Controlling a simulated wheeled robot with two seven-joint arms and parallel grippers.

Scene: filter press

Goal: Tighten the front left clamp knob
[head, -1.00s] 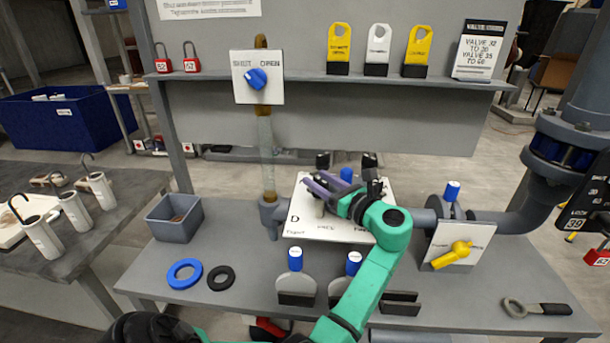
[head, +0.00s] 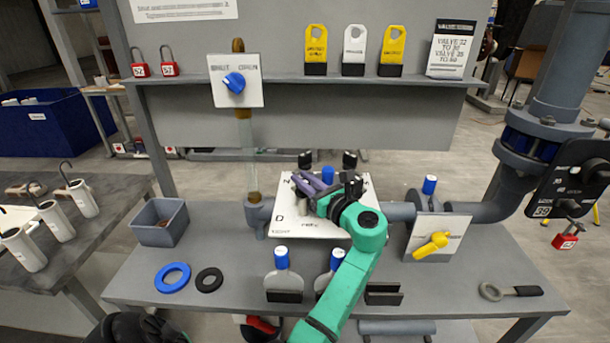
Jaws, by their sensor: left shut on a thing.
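The filter press stands on the workbench over a white lettered plate (head: 292,222). Two black clamp knobs show at its back, the back left knob (head: 305,160) and the back right knob (head: 350,160). A blue-capped part (head: 327,174) stands between them. My left gripper (head: 306,186), with purple fingers on the green arm, is at the front left of the press, shut on the front left clamp knob, which the fingers mostly hide. The wrist covers the front right of the press. My right gripper is not in view.
A yellow-handled valve (head: 432,245) stands right of the press. A grey bin (head: 160,222), a blue ring (head: 173,277) and a black ring (head: 209,280) lie to the left.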

